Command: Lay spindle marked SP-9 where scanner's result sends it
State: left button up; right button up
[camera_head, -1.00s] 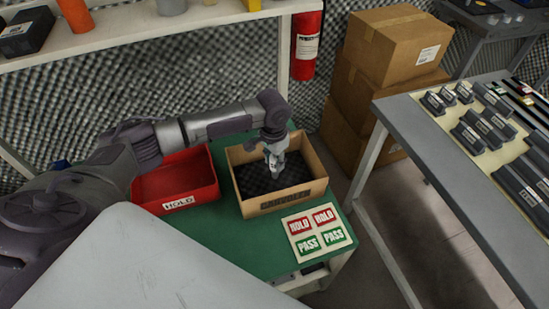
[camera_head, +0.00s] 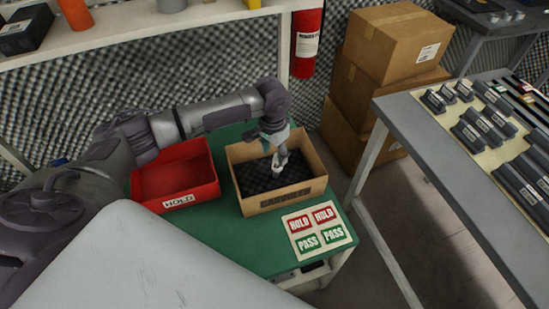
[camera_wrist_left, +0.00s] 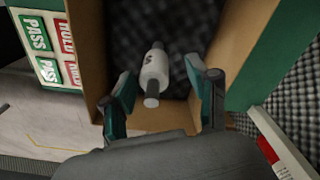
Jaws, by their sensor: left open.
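In the left wrist view a white spindle (camera_wrist_left: 154,70) with grey ends lies between the spread fingers of my left gripper (camera_wrist_left: 160,98). Its dark marking is too small to read. Below it is the dark foam lining of an open cardboard box (camera_head: 290,200); I cannot tell whether the spindle touches the foam. In the head view my left gripper (camera_head: 279,150) is open over the box's right half, with a pale part at its tip. A red tray (camera_head: 190,199) labelled HOLD stands left of the box, empty. No scanner or result display is recognisable. My right gripper is not shown.
A card (camera_head: 317,231) with red HOLD and green PASS labels lies on the green table (camera_head: 225,240) in front of the box. A grey table (camera_head: 425,150) with several dark labelled blocks is at the right. Stacked cartons (camera_head: 385,50) and a fire extinguisher (camera_head: 306,45) stand behind.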

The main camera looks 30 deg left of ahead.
pick_arm(q)
notch_tip(320, 180, up, 10)
jog(key=shift+s, duration=0.2)
jog(key=shift+f, duration=0.1)
dwell(0.4)
